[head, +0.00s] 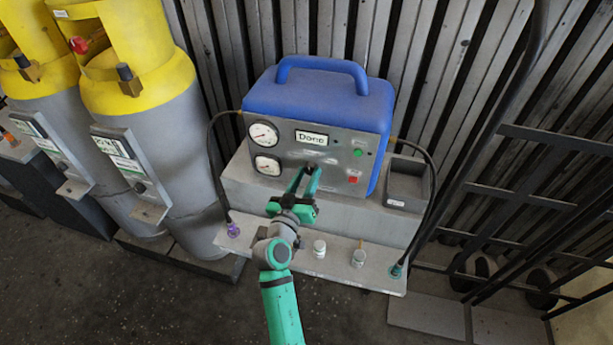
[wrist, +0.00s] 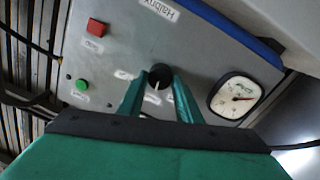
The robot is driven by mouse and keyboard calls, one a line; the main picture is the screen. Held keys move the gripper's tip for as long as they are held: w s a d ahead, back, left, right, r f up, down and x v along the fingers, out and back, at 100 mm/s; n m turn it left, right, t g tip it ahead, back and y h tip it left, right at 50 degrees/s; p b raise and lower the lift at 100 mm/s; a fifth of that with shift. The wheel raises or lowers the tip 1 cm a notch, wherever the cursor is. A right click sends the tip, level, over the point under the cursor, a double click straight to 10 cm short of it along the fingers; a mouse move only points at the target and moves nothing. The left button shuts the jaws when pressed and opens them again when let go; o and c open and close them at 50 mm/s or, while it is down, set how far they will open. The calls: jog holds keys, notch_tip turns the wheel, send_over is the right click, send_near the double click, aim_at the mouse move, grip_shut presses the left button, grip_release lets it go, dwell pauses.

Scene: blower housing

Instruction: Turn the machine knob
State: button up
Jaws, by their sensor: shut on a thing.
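The blue machine (head: 317,100) stands on a grey step and has a grey front panel with two gauges, a display reading "Done", and green and red buttons. The black machine knob (wrist: 160,75) sits on the panel in the wrist view, with a pale pointer mark on it. My gripper (head: 309,172) reaches the lower middle of the panel. In the wrist view my gripper (wrist: 160,85) has its green fingers on either side of the knob, shut on it. In the head view the fingers hide the knob.
The red button (wrist: 96,27) and green button (wrist: 82,85) lie left of the knob in the wrist view, a gauge (wrist: 236,97) to its right. Yellow-topped cylinders (head: 140,90) stand left. A small grey bin (head: 405,184) and black hose (head: 432,190) are right of the machine. Small caps (head: 319,248) sit on the lower ledge.

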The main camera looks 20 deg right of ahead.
jog(key=n, duration=0.5)
jog(key=shift+f, duration=0.1)
jog(key=n, duration=0.5)
jog(key=shift+n+t, duration=0.3)
dwell(0.3)
jog(key=o, duration=1)
jog(key=shift+o, duration=0.2)
jog(key=v, duration=1)
jog(key=shift+s+a, duration=0.15)
jog(key=shift+s, duration=0.25)
